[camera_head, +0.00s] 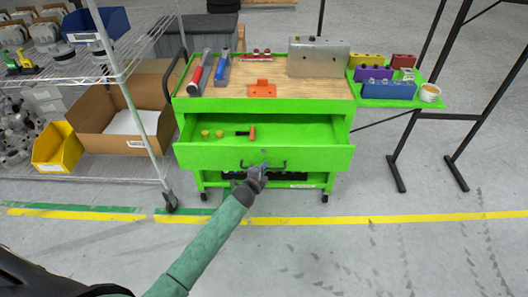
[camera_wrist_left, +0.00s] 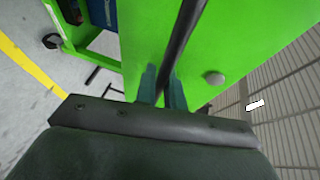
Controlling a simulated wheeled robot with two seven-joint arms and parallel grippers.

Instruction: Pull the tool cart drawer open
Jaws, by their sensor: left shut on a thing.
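The green tool cart (camera_head: 190,110) stands ahead with a wooden top. Its drawer (camera_head: 310,155) is pulled out, and I see into it: two small yellow-orange pieces and an orange-and-black tool lie inside. The black bar handle (camera_head: 277,166) runs across the drawer front. My left gripper (camera_head: 263,168) is at the handle's middle. In the left wrist view the gripper (camera_wrist_left: 163,88) is shut on the dark handle (camera_wrist_left: 182,40), close to the green drawer front (camera_wrist_left: 255,45). My right gripper is in neither view.
A wire shelf (camera_head: 135,50) with a cardboard box (camera_head: 95,138) and a yellow bin (camera_head: 55,150) stands to the left. Black stand legs (camera_head: 455,170) are at the right. The floor (camera_head: 400,255) in front of the cart is clear, with a yellow line across it.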

